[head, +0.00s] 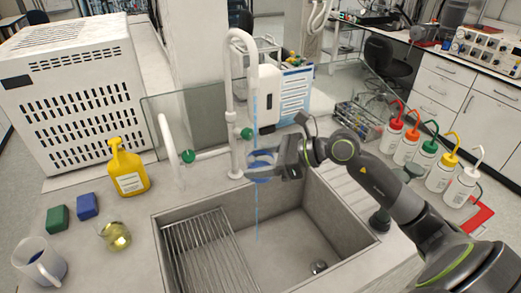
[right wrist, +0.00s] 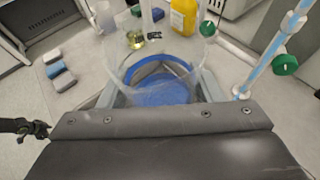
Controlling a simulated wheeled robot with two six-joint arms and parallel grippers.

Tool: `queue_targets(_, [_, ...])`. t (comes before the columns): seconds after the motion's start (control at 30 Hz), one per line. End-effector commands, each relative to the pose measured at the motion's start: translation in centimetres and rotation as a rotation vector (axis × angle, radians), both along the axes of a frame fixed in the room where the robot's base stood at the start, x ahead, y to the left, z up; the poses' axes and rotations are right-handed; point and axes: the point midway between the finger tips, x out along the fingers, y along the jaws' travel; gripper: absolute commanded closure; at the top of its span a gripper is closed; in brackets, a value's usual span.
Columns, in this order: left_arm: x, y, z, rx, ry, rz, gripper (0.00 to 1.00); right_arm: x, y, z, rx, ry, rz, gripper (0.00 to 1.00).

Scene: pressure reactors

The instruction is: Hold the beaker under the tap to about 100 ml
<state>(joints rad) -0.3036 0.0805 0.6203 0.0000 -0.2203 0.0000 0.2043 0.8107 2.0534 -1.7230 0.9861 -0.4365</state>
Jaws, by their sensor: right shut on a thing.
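The clear beaker (head: 262,165) is held over the sink, beside the white tap (head: 232,100). Blue shows in it in the right wrist view (right wrist: 163,92); I cannot read the level against any marks. My right gripper (head: 279,161) is shut on the beaker, reaching in from the right. A thin blue water stream (head: 257,215) hangs from the spout, crosses the beaker in the head view and continues below it towards the sink. I cannot tell whether it falls inside the beaker.
The grey sink (head: 335,215) has a wire rack (head: 205,255) on its left. Left of it stand a yellow bottle (head: 128,170), a flask with yellow liquid (head: 116,236), a white jug (head: 38,262) and two sponges. Several wash bottles (head: 430,150) stand at the right.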

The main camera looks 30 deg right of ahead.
Motion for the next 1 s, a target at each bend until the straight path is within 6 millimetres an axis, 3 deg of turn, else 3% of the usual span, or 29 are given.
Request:
queue_targets(0.7, [0.3, 0.0, -1.1, -0.001, -0.003, 0.000, 0.39, 5.7, -2.4, 0.1, 0.001, -0.002, -0.002, 0.65])
queue_targets(1.0, [0.3, -0.1, -1.0, -0.001, -0.004, 0.000, 0.39, 5.5, -2.4, 0.1, 0.000, -0.002, -0.001, 0.65])
